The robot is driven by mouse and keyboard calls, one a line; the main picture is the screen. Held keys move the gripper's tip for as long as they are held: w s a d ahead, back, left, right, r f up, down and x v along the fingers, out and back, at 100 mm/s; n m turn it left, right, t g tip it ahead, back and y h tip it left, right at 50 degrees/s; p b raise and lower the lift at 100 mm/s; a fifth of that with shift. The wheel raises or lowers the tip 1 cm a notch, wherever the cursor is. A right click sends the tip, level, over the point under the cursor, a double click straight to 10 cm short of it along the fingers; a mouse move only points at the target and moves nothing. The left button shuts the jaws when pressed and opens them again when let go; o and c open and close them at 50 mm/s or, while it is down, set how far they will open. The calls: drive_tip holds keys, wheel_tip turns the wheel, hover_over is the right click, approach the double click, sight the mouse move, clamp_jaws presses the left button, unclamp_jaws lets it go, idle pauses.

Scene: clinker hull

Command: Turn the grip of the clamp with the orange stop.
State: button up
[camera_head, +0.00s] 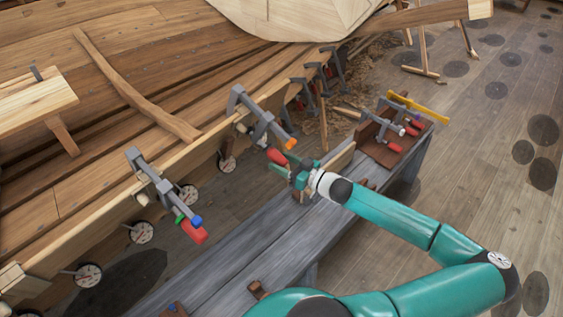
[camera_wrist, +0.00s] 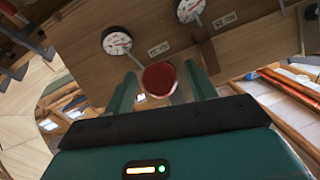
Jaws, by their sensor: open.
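The clamp with the orange stop (camera_head: 291,144) is a grey bar clamp (camera_head: 262,117) fixed on the hull's plank edge, right of the picture's middle-left. Its red grip (camera_head: 277,156) hangs at the lower end, just beside my gripper (camera_head: 281,163). In the wrist view the round end of the red grip (camera_wrist: 159,79) shows between the two green fingers, facing the camera. My gripper (camera_wrist: 161,84) is open, with a gap visible on each side of the grip. How deep the grip sits between the fingers is hard to tell.
Another clamp (camera_head: 163,187) with a blue stop and red grip is on the plank at left. Dials (camera_head: 142,232) line the hull below. A grey bench (camera_head: 240,250) runs under my arm, with a tray of clamps (camera_head: 385,150) at its far end.

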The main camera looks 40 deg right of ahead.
drive_tip(key=shift+w+a, duration=0.1)
drive_tip(key=shift+w, duration=0.3)
drive_tip(key=c, duration=1)
drive_tip(key=shift+y, duration=0.3)
